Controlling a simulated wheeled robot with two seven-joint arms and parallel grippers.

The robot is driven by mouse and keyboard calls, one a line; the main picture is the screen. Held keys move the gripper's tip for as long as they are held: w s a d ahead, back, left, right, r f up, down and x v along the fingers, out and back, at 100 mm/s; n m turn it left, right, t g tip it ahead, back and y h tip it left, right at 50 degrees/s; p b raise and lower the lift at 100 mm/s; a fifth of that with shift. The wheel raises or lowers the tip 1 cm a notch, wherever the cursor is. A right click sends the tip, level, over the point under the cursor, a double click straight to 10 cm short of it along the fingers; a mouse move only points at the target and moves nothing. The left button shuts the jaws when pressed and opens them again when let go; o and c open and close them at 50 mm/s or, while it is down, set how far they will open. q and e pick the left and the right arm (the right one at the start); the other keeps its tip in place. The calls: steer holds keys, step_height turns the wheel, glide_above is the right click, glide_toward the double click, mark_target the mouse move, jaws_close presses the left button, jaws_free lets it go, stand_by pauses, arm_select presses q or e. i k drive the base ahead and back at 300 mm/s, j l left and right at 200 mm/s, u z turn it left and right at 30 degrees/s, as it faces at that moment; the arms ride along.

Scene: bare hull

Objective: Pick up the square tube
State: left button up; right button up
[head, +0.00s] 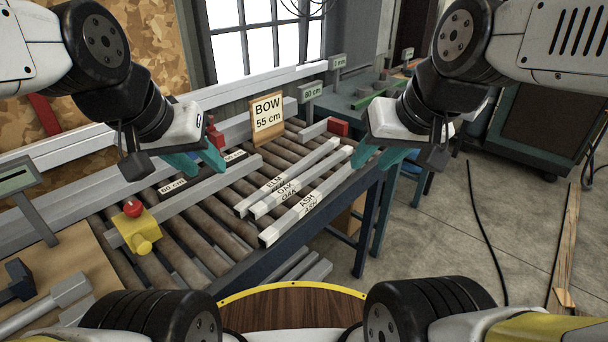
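Three pale square tubes lie side by side on the roller conveyor. The left one (283,180) reads ELM, the middle one (306,178) OAK, and the nearest one (310,205) ASH. A longer grey square bar (200,198) lies to their left across the rollers. The frames do not show which one the task means. My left gripper (197,164) has teal fingers apart and is empty above the left part of the conveyor. My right gripper (380,160) also has its teal fingers apart, empty, just right of the tubes' far ends. Neither visibly touches a tube.
A "BOW 55 cm" sign (267,117) stands behind the tubes. A yellow block with a red button (138,225) sits at the conveyor's left. A red block (338,127) is on a rail behind. A green bench (355,100) stands beyond. Floor (440,240) at right is largely open, with a cable.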

mark_target(258, 210)
steer(key=k+j, duration=0.8)
steer(key=j, duration=0.25)
steer(key=k+j, duration=0.45)
steer(key=z, duration=0.65)
steer(key=i+l+u, duration=0.35)
steer(key=i, duration=0.3)
steer(key=i+l+u, duration=0.35)
steer(key=i+l, duration=0.25)
steer(key=i+l+u, duration=0.35)
steer(key=i+l, duration=0.15)
steer(key=l, duration=0.3)
